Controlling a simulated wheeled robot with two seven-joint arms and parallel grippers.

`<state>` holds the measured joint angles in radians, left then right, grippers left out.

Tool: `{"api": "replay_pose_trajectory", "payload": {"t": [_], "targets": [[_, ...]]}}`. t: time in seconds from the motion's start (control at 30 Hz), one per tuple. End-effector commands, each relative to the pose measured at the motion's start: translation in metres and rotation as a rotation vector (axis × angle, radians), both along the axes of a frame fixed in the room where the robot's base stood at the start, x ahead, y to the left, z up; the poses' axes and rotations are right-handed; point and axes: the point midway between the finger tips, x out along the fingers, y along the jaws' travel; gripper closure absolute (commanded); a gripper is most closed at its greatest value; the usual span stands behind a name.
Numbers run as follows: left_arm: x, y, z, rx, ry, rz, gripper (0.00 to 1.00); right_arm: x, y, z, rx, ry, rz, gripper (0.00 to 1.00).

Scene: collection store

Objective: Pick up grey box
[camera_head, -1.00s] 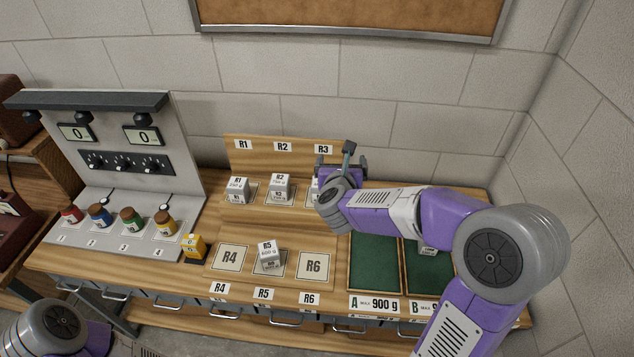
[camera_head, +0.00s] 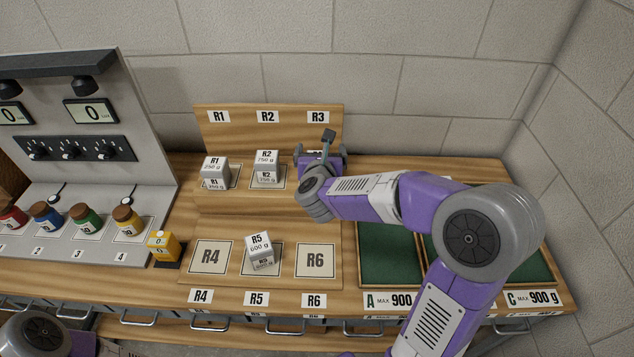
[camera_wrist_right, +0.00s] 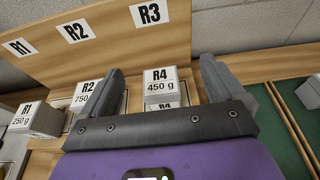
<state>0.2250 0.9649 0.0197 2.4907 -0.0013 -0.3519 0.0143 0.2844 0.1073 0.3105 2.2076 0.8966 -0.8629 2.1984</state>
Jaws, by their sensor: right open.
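A grey-white box marked R4 450 g (camera_wrist_right: 160,88) stands on the rack below the R3 sign in the right wrist view. My right gripper (camera_wrist_right: 165,78) is open, with one finger to each side of this box in the picture; I see no contact. In the head view my right gripper (camera_head: 320,158) hides this box. Similar grey boxes show in the head view: R1 250 g (camera_head: 214,171) and R2 750 g (camera_head: 266,167) on the upper step, and R5 600 g (camera_head: 260,252) on the lower step. My left gripper is out of view.
A yellow box (camera_head: 163,246) and several jars (camera_head: 87,219) stand left of the rack. Green-lined trays (camera_head: 390,265) lie to the right; another box (camera_wrist_right: 311,92) shows there in the wrist view. Lower places R4 (camera_head: 210,258) and R6 (camera_head: 316,260) are empty.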

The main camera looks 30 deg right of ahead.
Motion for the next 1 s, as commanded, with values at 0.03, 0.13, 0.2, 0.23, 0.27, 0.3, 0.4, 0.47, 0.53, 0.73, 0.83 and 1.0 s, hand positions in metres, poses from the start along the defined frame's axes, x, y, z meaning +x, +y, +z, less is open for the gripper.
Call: {"api": "replay_pose_trajectory", "payload": {"t": [0.03,0.13,0.2,0.23,0.27,0.3,0.4,0.47,0.53,0.73,0.83,1.0], "targets": [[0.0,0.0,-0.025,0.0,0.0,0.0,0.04,0.0,0.0,-0.025,0.0,0.0,0.0,0.04],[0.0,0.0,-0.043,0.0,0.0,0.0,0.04,0.0,0.0,-0.043,0.0,0.0,0.0,0.04],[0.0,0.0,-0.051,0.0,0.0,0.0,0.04,0.0,0.0,-0.051,-0.001,-0.001,0.0,0.04],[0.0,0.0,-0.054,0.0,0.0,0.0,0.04,0.0,0.0,-0.054,-0.001,-0.001,0.0,0.04],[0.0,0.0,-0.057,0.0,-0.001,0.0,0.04,0.0,0.0,-0.057,-0.001,-0.001,0.0,0.04],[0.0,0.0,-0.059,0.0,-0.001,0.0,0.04,0.0,0.0,-0.059,-0.001,-0.001,0.0,0.04],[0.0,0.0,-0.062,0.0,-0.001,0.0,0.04,0.0,0.0,-0.062,-0.001,-0.001,0.0,0.04],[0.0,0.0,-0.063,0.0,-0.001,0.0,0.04,0.002,-0.001,-0.064,-0.001,-0.001,0.0,0.04],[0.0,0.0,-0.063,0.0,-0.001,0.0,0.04,0.007,-0.004,-0.066,0.0,0.001,-0.001,0.04],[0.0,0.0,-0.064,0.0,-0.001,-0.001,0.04,0.026,-0.013,-0.07,0.001,0.001,0.0,0.04],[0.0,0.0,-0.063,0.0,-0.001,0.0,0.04,0.039,-0.017,-0.072,0.002,0.0,-0.002,0.04],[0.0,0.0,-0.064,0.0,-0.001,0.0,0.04,0.06,-0.027,-0.077,0.001,0.0,-0.001,0.04]]}}
